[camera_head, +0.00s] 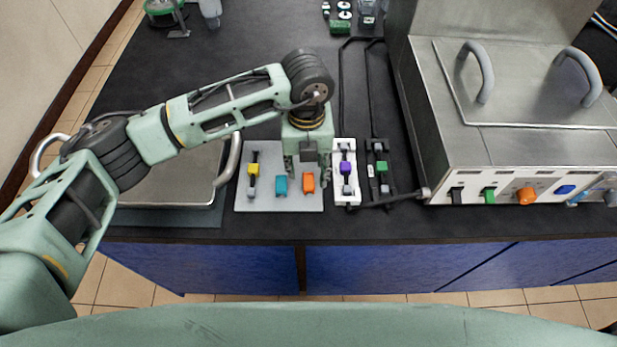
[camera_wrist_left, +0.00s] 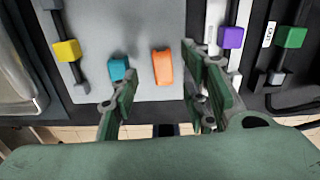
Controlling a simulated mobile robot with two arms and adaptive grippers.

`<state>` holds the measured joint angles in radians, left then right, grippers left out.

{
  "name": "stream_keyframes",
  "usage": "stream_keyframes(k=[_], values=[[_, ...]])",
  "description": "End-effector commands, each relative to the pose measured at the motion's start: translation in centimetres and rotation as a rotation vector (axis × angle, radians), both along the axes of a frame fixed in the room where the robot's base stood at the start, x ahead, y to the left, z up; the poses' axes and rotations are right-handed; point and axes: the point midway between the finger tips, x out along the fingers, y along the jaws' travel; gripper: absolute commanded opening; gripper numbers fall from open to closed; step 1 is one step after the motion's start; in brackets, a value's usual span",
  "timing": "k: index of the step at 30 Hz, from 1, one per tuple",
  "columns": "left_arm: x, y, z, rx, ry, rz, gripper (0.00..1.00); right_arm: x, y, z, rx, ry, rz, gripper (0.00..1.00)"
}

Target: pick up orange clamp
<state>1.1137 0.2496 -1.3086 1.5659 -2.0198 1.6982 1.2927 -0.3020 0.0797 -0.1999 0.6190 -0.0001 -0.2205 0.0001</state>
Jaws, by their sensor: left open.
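The orange clamp (camera_head: 308,182) lies on a light grey mat (camera_head: 257,205) near the front edge of the dark bench. In the left wrist view the orange clamp (camera_wrist_left: 163,68) sits ahead of and between the open fingers, apart from them. My left gripper (camera_head: 307,178) points down above the mat, open and empty; its green fingers (camera_wrist_left: 158,100) show in the wrist view. A teal clamp (camera_head: 281,186) lies just left of the orange one, and it also shows in the wrist view (camera_wrist_left: 119,68). My right gripper is not in view.
A metal bath (camera_head: 520,150) with handles fills the right; a metal lid (camera_head: 170,185) lies left.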

Motion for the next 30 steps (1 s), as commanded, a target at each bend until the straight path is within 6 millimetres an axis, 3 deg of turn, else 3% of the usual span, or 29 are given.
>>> stream_keyframes(k=[2, 7, 15, 27, 30], values=[[-0.6, -0.3, -0.9, 0.001, 0.006, -0.001, 0.42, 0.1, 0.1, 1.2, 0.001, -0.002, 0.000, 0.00], [-0.5, -0.4, -3.1, -0.001, 0.004, 0.000, 0.42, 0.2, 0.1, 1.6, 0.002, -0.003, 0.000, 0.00], [-0.4, -0.4, -3.6, -0.002, 0.001, -0.002, 0.42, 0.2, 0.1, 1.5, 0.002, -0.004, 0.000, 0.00], [-0.4, -0.4, -3.5, -0.003, 0.002, -0.002, 0.08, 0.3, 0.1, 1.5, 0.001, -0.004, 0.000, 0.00], [-0.4, -0.4, -3.5, -0.003, 0.002, -0.002, 0.07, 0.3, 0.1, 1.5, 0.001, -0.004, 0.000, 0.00]])
